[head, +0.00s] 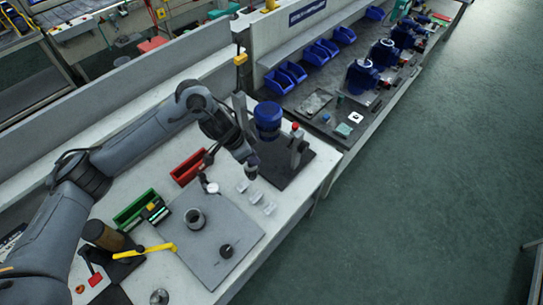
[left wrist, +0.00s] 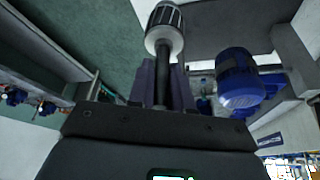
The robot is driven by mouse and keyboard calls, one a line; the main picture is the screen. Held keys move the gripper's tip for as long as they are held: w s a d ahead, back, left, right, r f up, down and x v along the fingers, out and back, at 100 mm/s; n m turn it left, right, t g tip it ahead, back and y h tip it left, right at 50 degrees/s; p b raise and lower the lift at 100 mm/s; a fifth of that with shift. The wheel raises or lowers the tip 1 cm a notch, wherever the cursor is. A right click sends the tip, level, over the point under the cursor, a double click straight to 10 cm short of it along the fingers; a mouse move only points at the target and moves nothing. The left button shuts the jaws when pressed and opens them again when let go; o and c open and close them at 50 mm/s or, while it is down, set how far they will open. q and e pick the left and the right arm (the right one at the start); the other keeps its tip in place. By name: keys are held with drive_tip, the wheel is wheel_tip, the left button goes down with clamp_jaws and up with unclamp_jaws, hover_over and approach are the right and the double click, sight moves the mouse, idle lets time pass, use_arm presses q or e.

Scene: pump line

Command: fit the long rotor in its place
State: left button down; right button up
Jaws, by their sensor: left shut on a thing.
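My left gripper (head: 246,158) is shut on the rotor and holds it above the bench, beside a dark mat. In the head view only a small dark end of the rotor (head: 251,173) shows below the gripper. A blue motor housing (head: 268,118) stands close by to the upper right; it also shows in the left wrist view (left wrist: 238,80). A grey hollow cylinder (head: 195,218) stands on a grey plate (head: 225,270). My right gripper is out of view.
A post with a red top (head: 295,145) stands on the dark mat (head: 290,170). Small clear blocks (head: 256,197) lie near the gripper. A red tray (head: 188,167), a green tray (head: 135,210) and a dark knobbed part (head: 226,251) are nearer. Blue bins (head: 318,52) line the far bench.

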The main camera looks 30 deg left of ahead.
use_arm(q)
drive_tip(key=s+a+f+n+p, duration=0.1)
drive_tip(key=s+a+p, duration=0.1)
drive_tip(key=s+a, duration=0.3)
drive_tip(key=s+a+f+p, duration=0.1)
drive_tip(key=s+a+p, duration=0.15)
drive_tip(key=a, duration=0.45)
drive_tip(key=s+a+f+b, duration=0.3)
drive_tip(key=s+a+f, duration=0.1)
drive_tip(key=s+f, duration=0.6)
drive_tip(key=shift+s+a+n+t+y, duration=0.15)
drive_tip(key=shift+a+n+t+y, duration=0.15)
drive_tip(key=shift+n, duration=0.1)
drive_tip(key=shift+r, duration=0.1)
drive_tip(key=shift+p, duration=0.4)
idle(0.5)
idle(0.8)
drive_tip(key=shift+f, duration=0.6)
idle(0.9)
